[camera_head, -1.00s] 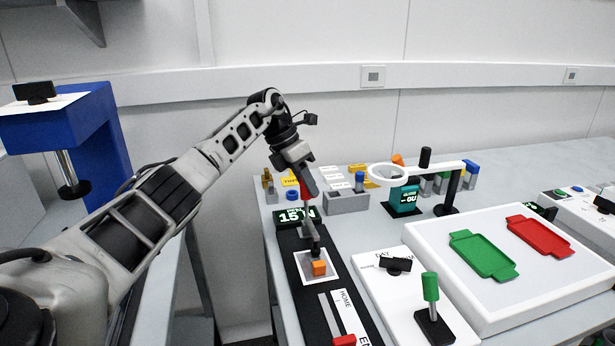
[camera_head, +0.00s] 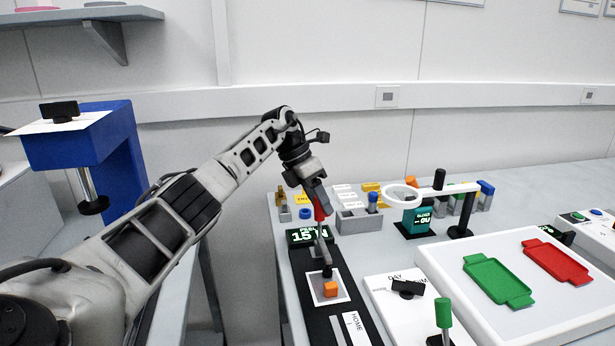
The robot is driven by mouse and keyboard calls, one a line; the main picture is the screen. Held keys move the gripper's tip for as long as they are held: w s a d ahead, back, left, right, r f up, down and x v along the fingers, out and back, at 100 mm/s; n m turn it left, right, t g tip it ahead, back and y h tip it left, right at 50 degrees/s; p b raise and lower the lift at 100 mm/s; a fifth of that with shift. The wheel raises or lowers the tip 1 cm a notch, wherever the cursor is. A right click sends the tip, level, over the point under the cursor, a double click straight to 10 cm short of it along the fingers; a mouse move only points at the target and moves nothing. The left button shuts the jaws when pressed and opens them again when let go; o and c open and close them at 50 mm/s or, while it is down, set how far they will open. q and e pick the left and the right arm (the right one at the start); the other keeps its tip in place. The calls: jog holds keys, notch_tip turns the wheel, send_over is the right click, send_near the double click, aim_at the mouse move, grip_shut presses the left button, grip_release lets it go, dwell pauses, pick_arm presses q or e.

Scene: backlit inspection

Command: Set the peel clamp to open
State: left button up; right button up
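The peel clamp stands on a black strip (camera_head: 346,320) behind a white square plate. It has a red handle (camera_head: 320,211), a grey bar (camera_head: 323,246) and a dark foot. An orange block (camera_head: 331,289) sits on the plate just in front of the foot. My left gripper (camera_head: 316,197) points down at the top of the red handle, with its fingers at or around it. The gripper's dark body hides part of the handle, and I cannot tell whether the fingers are shut. My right gripper is out of view.
A green-lit display (camera_head: 310,235) reads 15 N behind the clamp. To the right are a ring magnifier (camera_head: 401,194), a white panel with a black knob (camera_head: 408,288), a green-topped lever (camera_head: 443,312), and a white box (camera_head: 470,315) bearing green and red trays. A blue stand (camera_head: 85,150) is at the left.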

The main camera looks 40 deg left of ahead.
pick_arm(q)
jog(key=p+v, duration=0.1)
jog(key=v, duration=1.4)
jog(key=shift+a, duration=0.1)
jog(key=shift+s, duration=0.1)
